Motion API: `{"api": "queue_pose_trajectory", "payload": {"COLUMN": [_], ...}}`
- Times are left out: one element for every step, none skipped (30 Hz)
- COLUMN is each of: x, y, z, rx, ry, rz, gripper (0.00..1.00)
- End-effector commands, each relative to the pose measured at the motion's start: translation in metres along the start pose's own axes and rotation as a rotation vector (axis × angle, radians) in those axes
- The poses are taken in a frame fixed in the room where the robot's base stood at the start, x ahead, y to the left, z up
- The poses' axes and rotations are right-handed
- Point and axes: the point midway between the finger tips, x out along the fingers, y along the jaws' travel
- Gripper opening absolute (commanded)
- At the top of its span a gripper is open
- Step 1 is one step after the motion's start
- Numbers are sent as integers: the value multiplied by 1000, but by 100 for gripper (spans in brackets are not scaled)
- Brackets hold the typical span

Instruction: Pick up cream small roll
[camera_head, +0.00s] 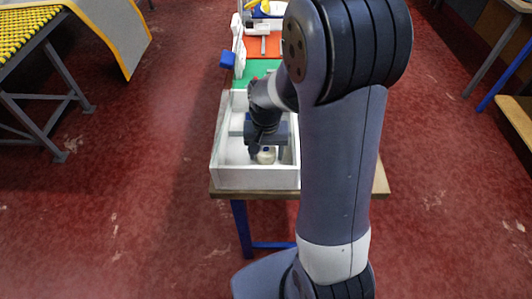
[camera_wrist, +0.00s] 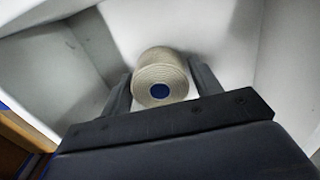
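The cream small roll (camera_wrist: 163,72), with a blue core, lies in a white box between the two fingers of my gripper (camera_wrist: 160,95) in the wrist view. A narrow gap shows at the right finger; the left finger is close to the roll, and I cannot tell whether it touches. The fingers are apart. In the head view the roll (camera_head: 266,155) shows as a small pale shape below my gripper (camera_head: 267,150), inside the white box (camera_head: 252,177). My arm hides the right part of the box.
The box walls stand close around my gripper. The box sits on a wooden-topped table (camera_head: 380,180) with blue legs. Open red floor (camera_head: 130,200) lies left.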

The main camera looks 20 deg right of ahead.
Motion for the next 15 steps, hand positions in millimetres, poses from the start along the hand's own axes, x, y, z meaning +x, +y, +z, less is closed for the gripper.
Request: {"api": "queue_pose_trajectory", "payload": {"x": [0,0,0,0,0,0,0,0,0,0,0,0,0,0,0], "y": [0,0,0,0,0,0,0,0,0,0,0,0,0,0,0], "z": [0,0,0,0,0,0,0,0,0,0,0,0,0,0,0], "rx": [0,0,0,0,0,0,0,0,0,0,0,0,0,0,0], "ry": [0,0,0,0,0,0,0,0,0,0,0,0,1,1,1], "rz": [0,0,0,0,0,0,0,0,0,0,0,0,0,0,0], "gripper": [55,53,50,47,45,42,39,37,33,31,28,26,26,26,26]}}
